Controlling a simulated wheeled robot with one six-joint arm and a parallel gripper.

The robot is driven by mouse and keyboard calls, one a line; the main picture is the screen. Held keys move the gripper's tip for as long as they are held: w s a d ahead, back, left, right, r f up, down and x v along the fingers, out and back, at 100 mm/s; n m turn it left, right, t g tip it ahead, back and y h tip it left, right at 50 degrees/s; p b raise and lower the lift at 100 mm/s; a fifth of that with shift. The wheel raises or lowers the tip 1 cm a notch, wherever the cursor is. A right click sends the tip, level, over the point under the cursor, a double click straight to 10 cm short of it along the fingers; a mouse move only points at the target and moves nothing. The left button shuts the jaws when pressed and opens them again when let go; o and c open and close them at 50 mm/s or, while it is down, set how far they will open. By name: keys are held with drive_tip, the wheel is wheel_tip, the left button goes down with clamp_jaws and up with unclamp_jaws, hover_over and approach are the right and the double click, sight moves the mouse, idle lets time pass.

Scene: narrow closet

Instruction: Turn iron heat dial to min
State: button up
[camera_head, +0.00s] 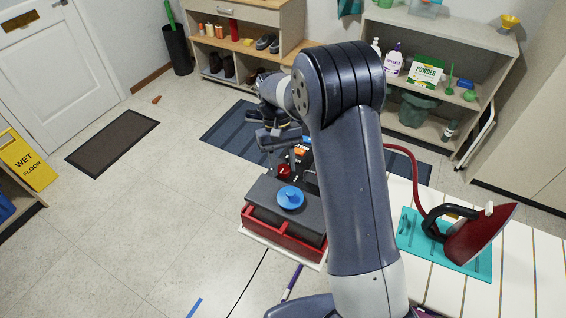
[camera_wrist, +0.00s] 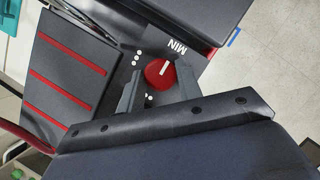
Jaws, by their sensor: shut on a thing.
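The red heat dial (camera_wrist: 158,78) sits on the dark front panel of the iron's base station (camera_wrist: 205,18) in the wrist view. My gripper (camera_wrist: 159,71) has one finger on each side of the dial and is shut on it. A white line on the dial slants up and right, roughly toward the white MIN label (camera_wrist: 178,46), which appears upside down. White dots mark the panel to the left of the dial and below it. In the head view, the dial (camera_head: 284,171) shows small beside the station (camera_head: 262,190). My gripper (camera_head: 277,138) is above it, partly hidden by my arm.
A blue cap (camera_head: 290,198) tops the station. Shelves (camera_head: 440,40) stand behind. Floor at left is mostly clear.

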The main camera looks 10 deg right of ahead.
drive_tip(key=o, duration=1)
drive_tip(key=b+v, duration=0.1)
drive_tip(key=v, duration=0.9)
drive_tip(key=shift+r, duration=0.35)
drive_tip(key=shift+w, duration=0.15)
drive_tip(key=p+x, duration=0.1)
drive_tip(key=x, duration=1)
drive_tip(key=shift+w+a+r, duration=0.1)
drive_tip(key=shift+r, duration=0.05)
